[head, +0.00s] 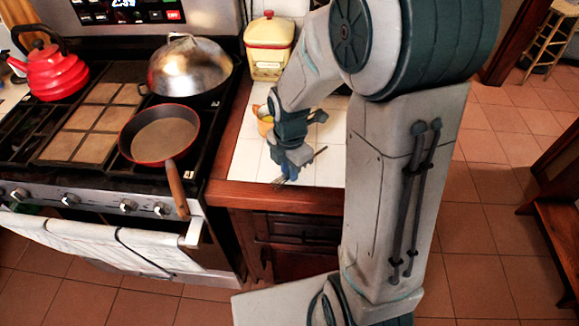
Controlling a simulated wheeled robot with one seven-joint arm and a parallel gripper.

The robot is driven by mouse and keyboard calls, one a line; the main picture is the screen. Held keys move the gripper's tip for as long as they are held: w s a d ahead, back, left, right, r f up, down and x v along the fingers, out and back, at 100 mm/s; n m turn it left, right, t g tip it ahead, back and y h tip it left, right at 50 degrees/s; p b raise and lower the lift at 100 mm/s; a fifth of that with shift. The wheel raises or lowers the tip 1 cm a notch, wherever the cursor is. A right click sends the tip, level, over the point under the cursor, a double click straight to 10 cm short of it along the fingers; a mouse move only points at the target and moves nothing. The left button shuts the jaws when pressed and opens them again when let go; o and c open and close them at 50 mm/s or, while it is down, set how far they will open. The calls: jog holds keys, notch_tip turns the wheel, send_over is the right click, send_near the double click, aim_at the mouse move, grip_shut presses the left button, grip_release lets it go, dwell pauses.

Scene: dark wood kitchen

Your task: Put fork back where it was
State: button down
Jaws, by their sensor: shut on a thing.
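My gripper (287,176) is over the white tiled counter (246,166), near its front wooden edge. It is shut on a fork, whose dark tines (277,182) show just left of the fingers. A thin dark piece, likely the fork's handle (319,152), sticks out to the right of the gripper. The middle of the fork is hidden by the fingers. I cannot tell whether the fork touches the counter.
A yellow canister with a red lid (268,52) stands at the counter's back. A small yellow-orange item (264,118) is partly hidden behind my gripper. The stove at left holds a red pan (160,136), a steel wok (190,68) and a red kettle (54,72).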

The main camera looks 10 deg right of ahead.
jog(key=shift+f+b, duration=0.55)
jog(key=shift+f, duration=0.15)
jog(key=c, duration=1.2)
grip_release()
jog(key=shift+o, duration=0.2)
notch_tip(320, 180, up, 14)
